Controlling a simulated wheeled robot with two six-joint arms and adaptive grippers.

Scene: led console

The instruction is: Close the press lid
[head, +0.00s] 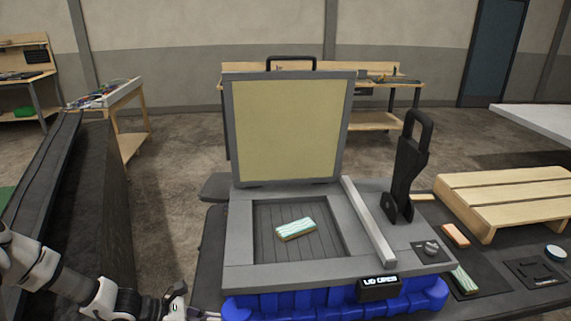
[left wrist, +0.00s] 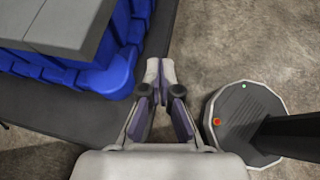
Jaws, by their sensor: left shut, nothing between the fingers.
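The press stands in the middle of the head view with its lid (head: 290,130) raised nearly upright at the back. The lid has a grey frame, a yellowish panel and a black handle (head: 291,60) on its top edge. The grey press base (head: 240,245) is open, and a green and white striped block (head: 295,229) lies in its recess. My left gripper (head: 207,314) is at the bottom edge, left of the blue lower body, apart from the press. In the left wrist view my left gripper (left wrist: 159,72) is shut and empty. My right gripper is not in view.
A black lever (head: 407,170) stands at the press's right side. A wooden pallet (head: 500,195), another striped block (head: 464,280) and an orange block (head: 455,235) lie to the right. In the left wrist view, the blue body (left wrist: 105,60) is close at left.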

